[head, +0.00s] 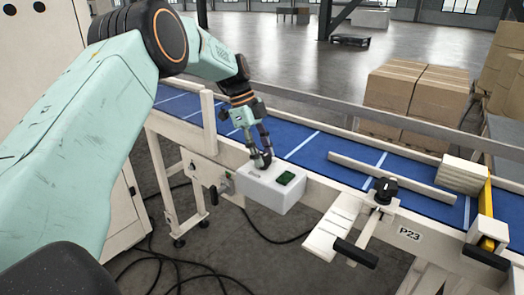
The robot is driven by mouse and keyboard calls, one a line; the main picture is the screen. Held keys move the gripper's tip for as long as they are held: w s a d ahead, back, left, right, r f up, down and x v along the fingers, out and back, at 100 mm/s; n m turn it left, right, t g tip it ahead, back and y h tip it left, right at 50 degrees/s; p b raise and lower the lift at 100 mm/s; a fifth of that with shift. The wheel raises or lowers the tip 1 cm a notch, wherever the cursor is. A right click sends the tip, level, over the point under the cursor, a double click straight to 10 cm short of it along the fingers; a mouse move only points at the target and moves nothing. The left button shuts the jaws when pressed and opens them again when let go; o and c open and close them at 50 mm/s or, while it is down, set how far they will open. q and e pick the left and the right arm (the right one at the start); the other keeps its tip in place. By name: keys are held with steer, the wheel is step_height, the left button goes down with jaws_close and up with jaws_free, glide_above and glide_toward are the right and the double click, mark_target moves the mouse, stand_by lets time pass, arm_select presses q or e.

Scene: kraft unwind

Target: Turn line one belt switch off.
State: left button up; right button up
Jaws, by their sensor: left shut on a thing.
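A white control box (270,190) is mounted on the near side of the blue conveyor belt (310,152). A dark green piece (286,178) sits on its top, to the right. My left gripper (262,162) reaches down from the upper left onto the left part of the box top. Its fingers are shut on the belt switch there, which they mostly hide. I cannot tell which way the switch is set. My right gripper is not in view.
A pale stacked block (462,174) sits at the belt's right. Cardboard stacks (420,100) stand behind. Cables lie on the floor below.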

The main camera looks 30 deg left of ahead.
arm_select(q)
steer(key=shift+m+g, duration=0.3)
steer(key=shift+m, duration=0.3)
steer(key=o, duration=1.2)
steer(key=shift+c, duration=0.2)
steer(key=shift+r, duration=0.1)
steer(key=v, duration=1.1)
steer(key=shift+a+r, duration=0.15)
steer(key=shift+r, duration=0.25)
